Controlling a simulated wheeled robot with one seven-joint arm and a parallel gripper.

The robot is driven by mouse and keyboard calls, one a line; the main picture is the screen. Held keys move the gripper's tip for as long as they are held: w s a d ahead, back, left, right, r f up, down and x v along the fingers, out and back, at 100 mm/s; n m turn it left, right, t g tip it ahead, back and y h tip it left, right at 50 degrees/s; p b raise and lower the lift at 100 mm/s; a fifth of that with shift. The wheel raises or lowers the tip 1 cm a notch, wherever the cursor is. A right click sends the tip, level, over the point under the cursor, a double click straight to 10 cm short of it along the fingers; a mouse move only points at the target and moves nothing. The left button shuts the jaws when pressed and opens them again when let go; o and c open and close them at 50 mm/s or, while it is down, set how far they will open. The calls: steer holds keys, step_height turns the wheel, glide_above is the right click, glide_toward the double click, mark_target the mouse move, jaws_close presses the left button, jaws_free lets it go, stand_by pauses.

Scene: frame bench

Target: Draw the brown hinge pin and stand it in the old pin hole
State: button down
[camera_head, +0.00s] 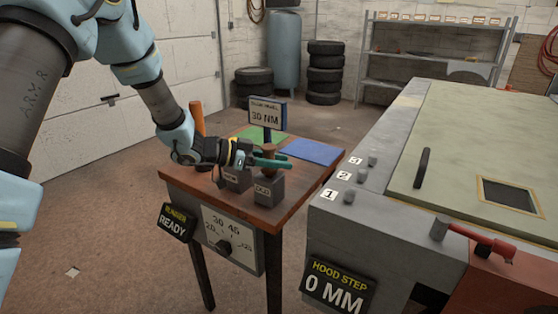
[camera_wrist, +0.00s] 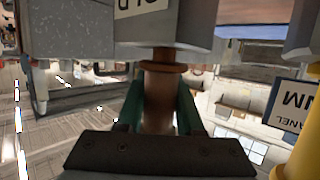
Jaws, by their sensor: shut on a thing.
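The brown hinge pin (camera_head: 269,150) stands upright between the teal fingers of my gripper (camera_head: 274,161). My gripper is shut on it, just above the grey block (camera_head: 269,190) marked OLD. In the wrist view, which is upside down, the pin (camera_wrist: 160,85) shows a collar and runs to the face of the OLD block (camera_wrist: 165,30). Its tip and the hole are hidden, so I cannot tell how deep it sits. A second grey block (camera_head: 233,181) stands to the left, partly behind my gripper.
The blocks stand on a small wooden table (camera_head: 310,197) with a green mat (camera_head: 262,135) and a blue mat (camera_head: 315,151). A sign (camera_head: 266,114) reading 30 NM and an orange-brown upright handle (camera_head: 197,119) stand near my gripper. A large bench (camera_head: 385,212) is at right.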

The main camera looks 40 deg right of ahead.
steer(key=shift+f, duration=0.4)
steer(key=shift+c, duration=2.3)
jaws_free()
steer(key=shift+a+b, duration=0.1)
steer(key=shift+b, duration=0.2)
steer(key=b+v, duration=0.2)
steer(key=v, duration=0.8)
steer(key=shift+w+a, duration=0.15)
steer(key=shift+a, duration=0.1)
steer(key=shift+a, duration=0.1)
